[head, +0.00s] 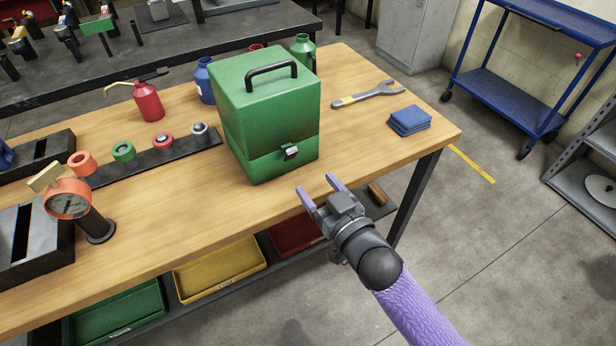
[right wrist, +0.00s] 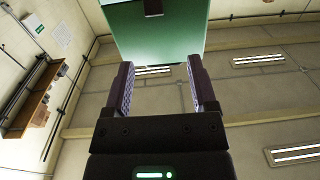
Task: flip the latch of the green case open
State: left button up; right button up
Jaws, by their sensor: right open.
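The green case (head: 262,105) stands upright on the wooden workbench, its black handle folded up on top. Its small metal latch (head: 290,152) sits on the front face, at the seam between lid and lower part. My right gripper (head: 315,184) is open and empty, in front of the case and below and right of the latch, apart from both. In the right wrist view the two fingers (right wrist: 158,85) are spread, with the green case (right wrist: 160,35) beyond them and the dark latch (right wrist: 153,7) at the top edge. My left gripper is not seen.
A red oil can (head: 148,101), a blue bottle (head: 205,80) and a black strip (head: 150,160) with coloured rings are left. The bench front (head: 190,225) before the case is clear.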

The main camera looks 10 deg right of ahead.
aim_at(294, 154)
jog(key=x, duration=0.2)
jog(key=f+b+x, duration=0.1)
jog(key=x, duration=0.5)
jog(key=shift+w+d+f+b, duration=0.15)
jog(key=shift+w+d+b, duration=0.05)
jog(key=shift+d+b, duration=0.15)
jog(key=shift+x, duration=1.15)
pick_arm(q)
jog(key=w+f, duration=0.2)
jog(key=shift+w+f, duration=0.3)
pick_arm(e)
jog(key=shift+s, duration=0.15)
